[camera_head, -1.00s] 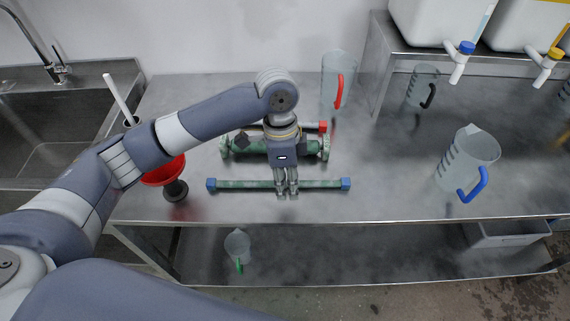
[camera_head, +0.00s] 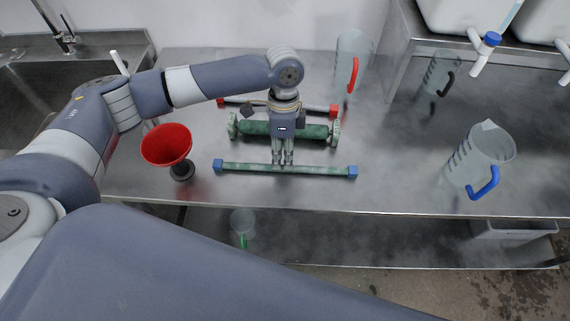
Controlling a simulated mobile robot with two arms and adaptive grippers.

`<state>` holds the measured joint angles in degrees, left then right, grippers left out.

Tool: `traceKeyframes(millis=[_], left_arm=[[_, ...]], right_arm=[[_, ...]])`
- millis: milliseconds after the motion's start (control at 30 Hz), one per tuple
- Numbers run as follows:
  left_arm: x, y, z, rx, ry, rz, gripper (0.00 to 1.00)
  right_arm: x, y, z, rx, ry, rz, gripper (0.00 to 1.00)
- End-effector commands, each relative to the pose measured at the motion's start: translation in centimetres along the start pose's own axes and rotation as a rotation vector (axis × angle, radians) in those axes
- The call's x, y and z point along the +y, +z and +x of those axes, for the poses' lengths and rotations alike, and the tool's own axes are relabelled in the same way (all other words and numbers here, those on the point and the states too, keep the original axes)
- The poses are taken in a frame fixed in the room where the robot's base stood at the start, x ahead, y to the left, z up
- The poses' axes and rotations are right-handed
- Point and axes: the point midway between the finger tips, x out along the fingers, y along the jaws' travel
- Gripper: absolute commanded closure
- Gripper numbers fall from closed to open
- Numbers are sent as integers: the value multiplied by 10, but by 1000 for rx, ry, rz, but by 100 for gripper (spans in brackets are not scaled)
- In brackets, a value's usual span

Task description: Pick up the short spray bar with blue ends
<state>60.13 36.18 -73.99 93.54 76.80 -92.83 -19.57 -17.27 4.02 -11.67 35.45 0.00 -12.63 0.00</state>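The short spray bar with blue ends (camera_head: 320,171) is a thin green bar with a blue block at each end. It lies left to right near the table's front edge. My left gripper (camera_head: 282,163) points down at the bar's middle, its fingertips at the bar's far edge in the picture. Two narrow finger parts show close together. I cannot tell whether they touch the bar or close on it. My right gripper is not in view.
Just behind lie a thicker green tube (camera_head: 255,128) and a bar with red ends (camera_head: 333,110), both partly hidden by my gripper. A red funnel (camera_head: 167,146) stands left. Jugs with red (camera_head: 353,50), black (camera_head: 440,72) and blue (camera_head: 480,150) handles stand right. Table is clear between bar and blue-handled jug.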

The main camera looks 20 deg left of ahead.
Motion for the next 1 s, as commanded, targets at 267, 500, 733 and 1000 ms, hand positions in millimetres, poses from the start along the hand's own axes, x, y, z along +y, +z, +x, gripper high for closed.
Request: traceKeyframes(millis=[267, 500, 733, 1000], left_arm=[[0, 0, 27, 0, -1, 2, 80], [0, 0, 28, 1, -1, 2, 89], [0, 0, 27, 1, -2, 2, 100], [1, 0, 16, 3, -4, 2, 100]], right_arm=[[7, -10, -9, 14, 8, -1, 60], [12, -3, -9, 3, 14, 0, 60], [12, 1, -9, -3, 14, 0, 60], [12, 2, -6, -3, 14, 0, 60]])
